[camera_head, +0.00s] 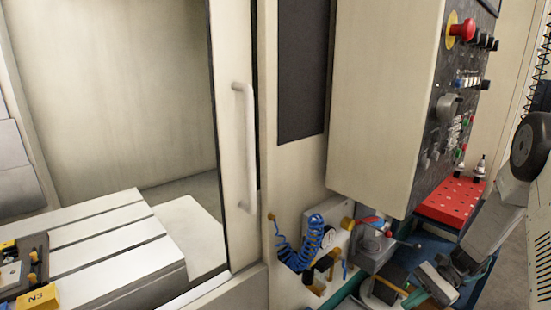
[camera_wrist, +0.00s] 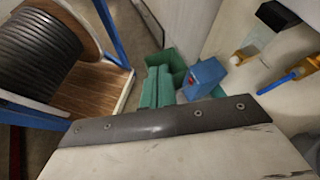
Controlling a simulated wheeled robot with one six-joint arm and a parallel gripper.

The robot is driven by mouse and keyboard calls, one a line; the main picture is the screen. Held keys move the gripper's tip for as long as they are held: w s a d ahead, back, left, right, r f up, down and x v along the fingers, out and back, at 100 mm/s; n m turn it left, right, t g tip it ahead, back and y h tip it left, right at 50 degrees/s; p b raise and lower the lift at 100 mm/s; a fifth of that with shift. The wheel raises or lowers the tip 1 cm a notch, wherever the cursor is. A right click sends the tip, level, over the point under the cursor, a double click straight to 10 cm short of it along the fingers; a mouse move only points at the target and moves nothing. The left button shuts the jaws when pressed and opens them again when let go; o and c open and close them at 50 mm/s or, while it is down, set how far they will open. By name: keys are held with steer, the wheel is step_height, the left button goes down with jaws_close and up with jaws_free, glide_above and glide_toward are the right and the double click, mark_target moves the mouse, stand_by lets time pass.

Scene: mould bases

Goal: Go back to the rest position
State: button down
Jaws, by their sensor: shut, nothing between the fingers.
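My gripper (camera_head: 434,284) shows small at the lower right of the head view, at the end of my grey arm. It is shut and empty, in front of the machine's side below the control panel. Its fingertips are hard to make out there. I cannot make out fingers in the wrist view. That view looks down past a pale surface with a dark bolted strip (camera_wrist: 150,125) toward the floor.
The control panel (camera_head: 450,110) and a red perforated tray (camera_head: 450,201) are close to my arm. A blue coiled hose (camera_head: 297,258) hangs on the machine. The slotted machine table (camera_head: 120,245) is at left. A cable spool (camera_wrist: 40,55) and green bins (camera_wrist: 158,88) show in the wrist view.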

steer(key=s+a+r+n+t+h, duration=0.1)
steer(key=s+a+r+n+h, duration=0.2)
steer(key=s+r, duration=0.5)
steer(key=s+a+r+n+t+h, duration=0.2)
steer(key=s+r+n+h, duration=0.3)
steer(key=s+r, duration=0.3)
steer(key=s+a+r+n+t+h, duration=0.2)
steer(key=s+a+r+n+h, duration=0.2)
steer(key=s+r, duration=0.5)
step_height(320, 180, up, 4)
steer(key=shift+a+r, duration=0.25)
steer(key=shift+a, duration=0.05)
